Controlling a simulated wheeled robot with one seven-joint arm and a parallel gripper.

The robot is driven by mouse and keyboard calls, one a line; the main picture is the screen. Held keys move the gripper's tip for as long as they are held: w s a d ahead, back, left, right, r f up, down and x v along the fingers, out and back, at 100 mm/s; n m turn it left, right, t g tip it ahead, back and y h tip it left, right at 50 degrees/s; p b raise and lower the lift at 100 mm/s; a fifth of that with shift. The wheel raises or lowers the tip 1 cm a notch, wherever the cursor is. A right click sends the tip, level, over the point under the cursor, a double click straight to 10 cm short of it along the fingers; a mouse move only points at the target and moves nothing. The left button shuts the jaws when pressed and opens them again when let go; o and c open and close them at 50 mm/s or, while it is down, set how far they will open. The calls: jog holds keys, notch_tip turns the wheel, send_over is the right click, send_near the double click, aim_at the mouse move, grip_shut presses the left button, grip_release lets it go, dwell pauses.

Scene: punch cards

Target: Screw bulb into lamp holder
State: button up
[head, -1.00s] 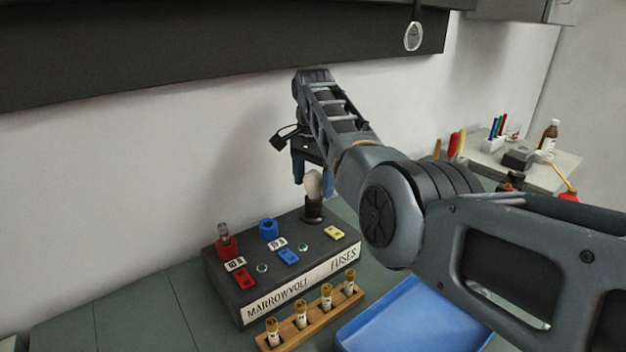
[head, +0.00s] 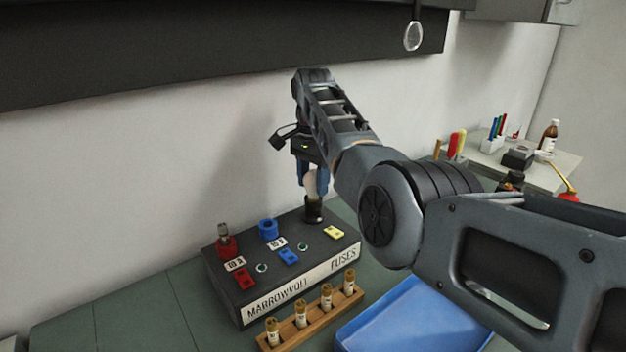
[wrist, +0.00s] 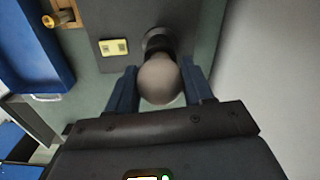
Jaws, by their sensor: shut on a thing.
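The bulb (head: 311,185) is pale and round and stands upright at the black lamp holder (head: 314,211) on the back right of the dark fuse box. In the wrist view the bulb (wrist: 160,80) sits between the two blue fingers, with the dark holder (wrist: 157,40) just beyond it. My gripper (head: 314,187) points down from above and is shut on the bulb. The bulb's base meets the holder's top, and its thread is hidden, so I cannot tell how deep it sits.
The fuse box (head: 300,277) carries a red holder (head: 227,246), a blue holder (head: 268,229) and coloured labels. A wooden rack (head: 314,322) with several fuses and a blue tray (head: 415,318) lie in front. The wall is close behind.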

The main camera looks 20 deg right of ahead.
jog(key=m, duration=0.7)
jog(key=shift+m, duration=0.4)
jog(key=m, duration=0.3)
jog(key=shift+f+m, duration=0.1)
jog(key=shift+m, duration=2.1)
jog(key=o, duration=1)
jog(key=shift+o, duration=0.2)
